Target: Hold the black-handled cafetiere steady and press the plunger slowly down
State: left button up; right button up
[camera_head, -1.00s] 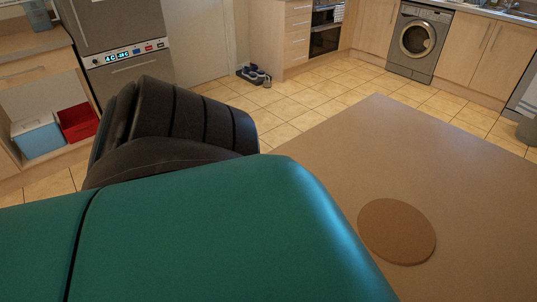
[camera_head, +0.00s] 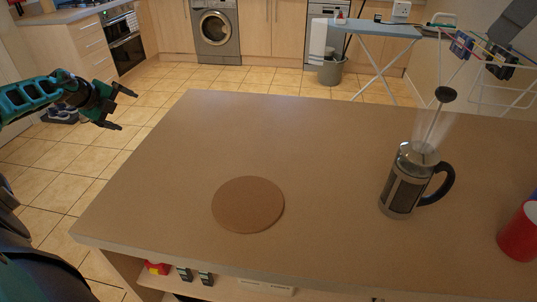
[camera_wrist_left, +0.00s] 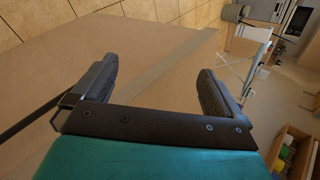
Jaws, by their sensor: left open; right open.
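The black-handled cafetiere (camera_head: 402,190) stands upright on the right part of the table in the head view. Its black handle (camera_head: 441,183) is on its right side. The plunger (camera_head: 445,95) is raised, with its black knob high on a rod above the lid. My left gripper (camera_head: 128,108) is open and empty, beyond the table's left edge and far from the cafetiere. In the left wrist view its two fingers (camera_wrist_left: 157,88) are apart with nothing between them. My right gripper is not in view.
A round brown cork mat (camera_head: 248,204) lies on the table (camera_head: 300,130) left of the cafetiere. A red cup (camera_head: 520,233) stands at the right edge. The table's middle and back are clear. An ironing board (camera_head: 375,28) and drying rack stand behind.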

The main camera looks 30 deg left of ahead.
pick_arm(q)
jog(key=w+r+m+t+y, duration=0.1)
jog(key=w+r+m+t, duration=0.15)
jog(key=r, duration=1.05)
jog(key=w+r+m+t+y, duration=0.1)
jog(key=w+r+m+t, duration=0.15)
jog(key=r, duration=0.95)
jog(key=w+d+f+n+h, duration=0.1)
jog(key=w+d+f+h, duration=0.2)
jog(key=d, duration=0.4)
jog(key=w+d+f+h, duration=0.2)
jog(key=w+d+f, duration=0.1)
jog(key=d+f, duration=0.3)
jog(key=w+d+f+n+h, duration=0.1)
jog(key=w+d+f+h, duration=0.15)
jog(key=d, duration=0.65)
jog(key=n+g+h, duration=0.5)
jog(key=n+h, duration=0.4)
jog(key=h, duration=0.3)
send_near(422, 169)
jog(key=w+a+f, duration=0.2)
jog(key=w+f, duration=0.1)
jog(key=x, duration=1.3)
jog(key=shift+s, duration=0.1)
